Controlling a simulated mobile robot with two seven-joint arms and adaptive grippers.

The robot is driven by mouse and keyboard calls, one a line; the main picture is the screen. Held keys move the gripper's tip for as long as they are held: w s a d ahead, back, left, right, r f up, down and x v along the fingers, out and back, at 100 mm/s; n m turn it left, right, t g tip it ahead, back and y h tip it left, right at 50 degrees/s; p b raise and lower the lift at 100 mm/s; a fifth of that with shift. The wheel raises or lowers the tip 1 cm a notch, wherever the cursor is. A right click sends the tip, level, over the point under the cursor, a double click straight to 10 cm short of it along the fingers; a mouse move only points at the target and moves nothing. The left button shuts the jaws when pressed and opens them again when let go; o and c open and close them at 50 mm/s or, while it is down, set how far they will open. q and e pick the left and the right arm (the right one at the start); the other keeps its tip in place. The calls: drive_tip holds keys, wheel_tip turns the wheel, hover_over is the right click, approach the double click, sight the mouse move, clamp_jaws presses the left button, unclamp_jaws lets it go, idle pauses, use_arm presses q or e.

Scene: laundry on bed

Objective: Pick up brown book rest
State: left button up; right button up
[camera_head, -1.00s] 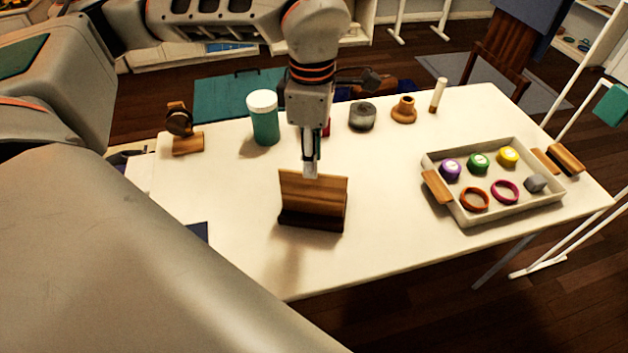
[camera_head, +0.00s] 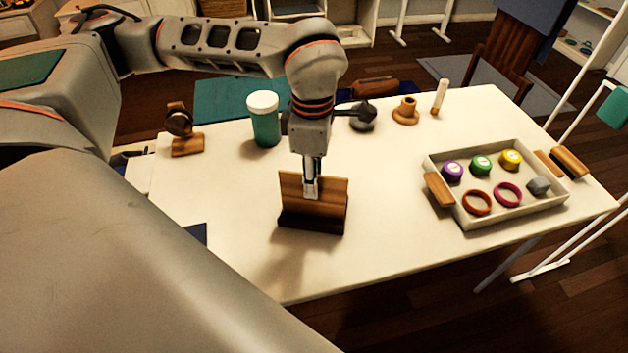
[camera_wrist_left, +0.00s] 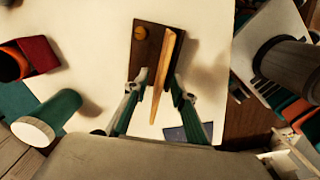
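The brown book rest (camera_head: 325,212) stands upright on the white table, with a tall wooden back panel and a darker base. In the left wrist view the book rest (camera_wrist_left: 167,62) is seen from above, its panel edge-on. My left gripper (camera_head: 310,193) points down at the panel's top edge. In the left wrist view its two fingers (camera_wrist_left: 161,82) are spread, one on each side of the panel, with gaps showing. Whether either fingertip touches the panel cannot be told. My right gripper is not in view.
A teal jar with a white lid (camera_head: 264,120) stands behind the book rest. A watch on a wooden stand (camera_head: 187,147) is at the left. A white tray (camera_head: 482,222) with small items is at the right. The table (camera_head: 385,220) is clear between.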

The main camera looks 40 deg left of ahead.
use_arm(q)
drive_tip(key=shift+f, duration=0.2)
idle(0.3)
clamp_jaws()
drive_tip(key=shift+r, duration=0.1)
